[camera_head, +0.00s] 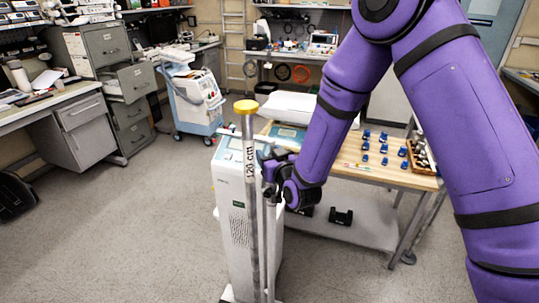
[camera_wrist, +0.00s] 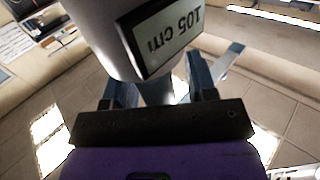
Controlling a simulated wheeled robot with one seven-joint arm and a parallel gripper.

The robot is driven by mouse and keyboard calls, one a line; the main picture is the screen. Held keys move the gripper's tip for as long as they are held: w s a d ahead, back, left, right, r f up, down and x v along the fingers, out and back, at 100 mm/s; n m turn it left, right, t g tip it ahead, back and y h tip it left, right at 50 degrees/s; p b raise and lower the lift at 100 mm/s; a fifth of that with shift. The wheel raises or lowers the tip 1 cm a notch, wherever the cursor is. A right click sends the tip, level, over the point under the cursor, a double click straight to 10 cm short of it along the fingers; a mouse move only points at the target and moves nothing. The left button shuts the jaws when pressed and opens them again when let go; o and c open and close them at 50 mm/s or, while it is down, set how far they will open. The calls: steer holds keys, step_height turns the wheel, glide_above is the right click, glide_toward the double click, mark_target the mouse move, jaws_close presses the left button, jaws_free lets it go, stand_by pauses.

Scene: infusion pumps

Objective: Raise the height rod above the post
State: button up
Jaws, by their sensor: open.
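A grey upright pole (camera_head: 250,200) with a yellow cap (camera_head: 245,106) and a "120 cm" label stands in front of a white cabinet in the head view. A thinner upright bar (camera_head: 270,250) runs close beside it, below my gripper. I cannot tell which part is the rod and which the post. My gripper (camera_head: 268,168) is at the pole's upper part, just right of it. In the wrist view, my gripper (camera_wrist: 160,85) is open, its fingers on either side of a pale upright shaft (camera_wrist: 95,30) with an upside-down "105 cm" label (camera_wrist: 165,33). Contact cannot be told.
The white cabinet (camera_head: 230,200) stands right behind the pole. A wooden-topped table (camera_head: 365,174) with several small blue items (camera_head: 383,148) is to the right. A blue-white wheeled machine (camera_head: 193,98) stands at the back.

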jaws_close()
step_height(320, 180, up, 24)
stand_by(0.8)
steer(key=shift+r, duration=0.1)
jaws_free()
steer(key=v, duration=1)
steer(key=shift+s+d, duration=0.2)
steer(key=shift+s, duration=0.15)
